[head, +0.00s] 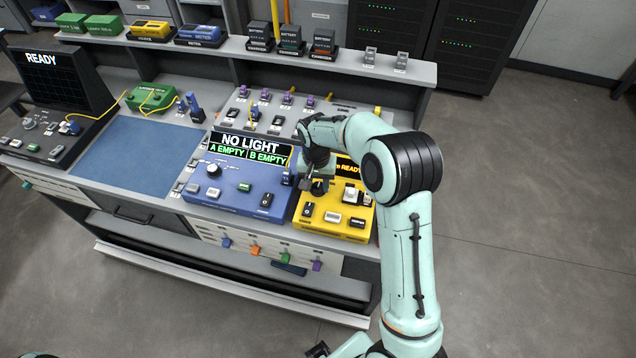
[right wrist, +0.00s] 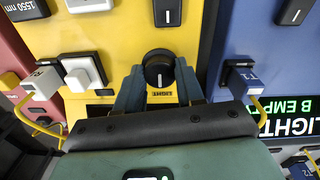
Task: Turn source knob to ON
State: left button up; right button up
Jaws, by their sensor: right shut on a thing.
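The yellow source unit (head: 335,228) stands at the right end of the bench, its display partly hidden by my right arm and showing "READY". Its round black knob (right wrist: 158,68) shows in the right wrist view with a white pointer line standing upright in that picture. The label "LIGHT" beside it reads upside down. My right gripper (right wrist: 160,80) has one finger on each side of the knob and is shut on it. In the head view the right gripper (head: 315,183) reaches down over the unit and largely hides the knob. I cannot make out my left gripper.
Left of the source stands a blue unit (head: 235,190) reading "NO LIGHT", "A EMPTY", "B EMPTY". Plugs (right wrist: 240,78) with yellow cables sit close beside the gripper. A white switch (right wrist: 84,72) and a black switch (right wrist: 167,12) are near the knob. A blue mat (head: 135,160) lies clear.

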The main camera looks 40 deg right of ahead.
aim_at(317, 185)
jog(key=m, duration=0.4)
jog(key=shift+w+r+m, duration=0.1)
jog(key=shift+m, duration=0.2)
pick_arm(q)
jog(key=shift+w+r+p, duration=0.45)
jog(key=shift+w+r, duration=0.05)
jog(key=shift+r, duration=0.1)
pick_arm(e)
jog(key=shift+m, duration=2)
jog(key=o, duration=1)
jog(key=shift+o, duration=0.2)
pick_arm(q)
jog(key=shift+w+r+p, duration=0.65)
jog(key=shift+w+r, duration=0.05)
jog(key=shift+r, duration=0.15)
pick_arm(e)
notch_tip(317, 185, up, 13)
jog(key=shift+w+r, duration=0.15)
